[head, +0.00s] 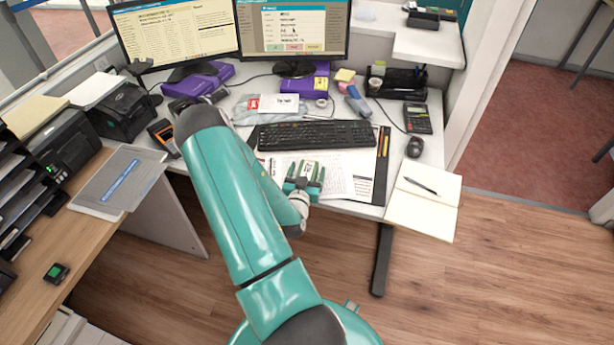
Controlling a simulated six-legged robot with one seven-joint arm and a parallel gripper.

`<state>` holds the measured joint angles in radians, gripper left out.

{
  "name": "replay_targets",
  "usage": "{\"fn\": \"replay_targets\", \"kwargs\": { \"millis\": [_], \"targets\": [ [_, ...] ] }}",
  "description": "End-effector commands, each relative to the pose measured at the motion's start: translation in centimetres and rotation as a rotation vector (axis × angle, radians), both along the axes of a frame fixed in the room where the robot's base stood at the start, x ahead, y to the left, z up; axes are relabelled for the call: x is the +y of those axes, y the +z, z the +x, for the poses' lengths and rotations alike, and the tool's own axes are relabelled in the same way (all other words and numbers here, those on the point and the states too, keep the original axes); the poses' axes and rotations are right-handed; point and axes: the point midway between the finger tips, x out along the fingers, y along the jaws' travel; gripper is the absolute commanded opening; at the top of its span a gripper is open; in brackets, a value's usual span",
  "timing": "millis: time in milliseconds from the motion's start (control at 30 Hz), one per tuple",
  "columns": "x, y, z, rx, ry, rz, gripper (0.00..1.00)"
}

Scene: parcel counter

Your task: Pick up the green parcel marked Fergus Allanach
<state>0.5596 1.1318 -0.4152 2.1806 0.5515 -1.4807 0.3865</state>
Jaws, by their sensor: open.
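I cannot make out a green parcel or the name Fergus Allanach in the head view. My teal gripper (304,176) is open over the front part of the white desk, above printed sheets (345,172). A small pale label-like patch with dark marks shows at its fingers; I cannot tell whether it is part of the gripper or something beyond it. My arm crosses the middle of the view and hides part of the desk's left side.
A black keyboard (318,134) lies behind my gripper. Purple boxes (308,84) sit beneath two monitors (293,28). An open notebook (422,208) overhangs the desk's right front edge. A printer (122,111) and document trays (30,180) stand left. Wooden floor is clear at right.

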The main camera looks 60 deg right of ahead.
Motion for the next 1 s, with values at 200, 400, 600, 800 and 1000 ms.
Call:
{"fn": "replay_targets", "kwargs": {
  "millis": [200,400,600,800,1000],
  "targets": [
    [-0.1,0.0,0.0,0.0,0.0,0.001,0.78],
    [0.0,0.0,0.0,0.0,0.0,0.001,0.39],
    [-0.1,0.0,0.0,0.0,0.0,0.0,0.26],
    [-0.1,0.2,0.1,0.0,0.0,0.0,0.26],
    [-0.5,1.1,0.4,-0.001,0.0,-0.002,0.26]
  ]
}}
